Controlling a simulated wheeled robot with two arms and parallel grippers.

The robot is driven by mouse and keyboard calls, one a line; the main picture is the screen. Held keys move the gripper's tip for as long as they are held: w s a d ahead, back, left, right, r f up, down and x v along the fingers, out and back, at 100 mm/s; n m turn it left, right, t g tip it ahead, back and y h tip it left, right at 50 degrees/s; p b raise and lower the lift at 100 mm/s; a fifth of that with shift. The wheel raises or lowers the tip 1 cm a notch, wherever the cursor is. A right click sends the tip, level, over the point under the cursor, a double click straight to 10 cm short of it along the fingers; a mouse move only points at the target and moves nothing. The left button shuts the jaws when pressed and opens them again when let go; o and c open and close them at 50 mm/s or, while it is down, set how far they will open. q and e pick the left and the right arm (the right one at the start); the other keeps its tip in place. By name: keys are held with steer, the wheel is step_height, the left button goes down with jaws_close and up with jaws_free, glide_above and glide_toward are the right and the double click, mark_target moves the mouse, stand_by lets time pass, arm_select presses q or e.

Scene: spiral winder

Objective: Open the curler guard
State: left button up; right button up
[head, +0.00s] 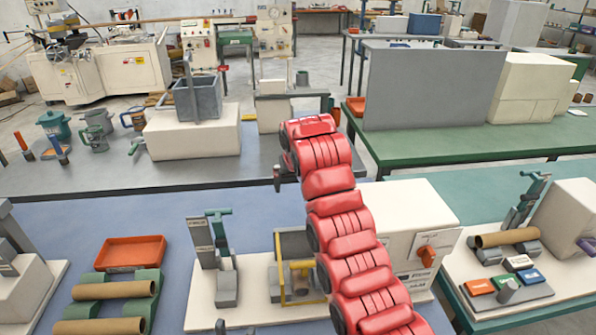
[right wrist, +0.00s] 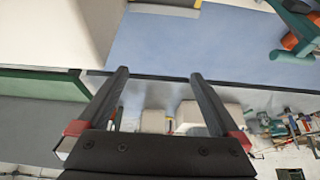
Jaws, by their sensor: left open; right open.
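The curler guard (head: 279,262) looks like a yellow frame around a brass-coloured roller part, on a pale base of the winder in the head view. My red right arm hides its right side. The white cabinet (head: 405,225) with an orange-red switch (head: 427,256) stands right of the arm. My right gripper (head: 281,172) is high above the back part of the blue table, beyond the guard and apart from it. In the right wrist view my right gripper (right wrist: 158,75) is open with nothing between its fingers. My left gripper is not in view.
A grey and green lever clamp (head: 215,250) stands left of the guard. An orange tray (head: 133,253) and green cradles with cardboard tubes (head: 115,289) are further left. A green table with a grey panel (head: 435,88) is behind on the right. Blue tabletop is free behind the clamp.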

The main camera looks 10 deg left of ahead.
steer(key=b+v, duration=0.2)
steer(key=v, duration=0.9)
steer(key=shift+s+r+b, duration=0.2)
steer(key=shift+r+b, duration=0.05)
steer(key=shift+b, duration=0.05)
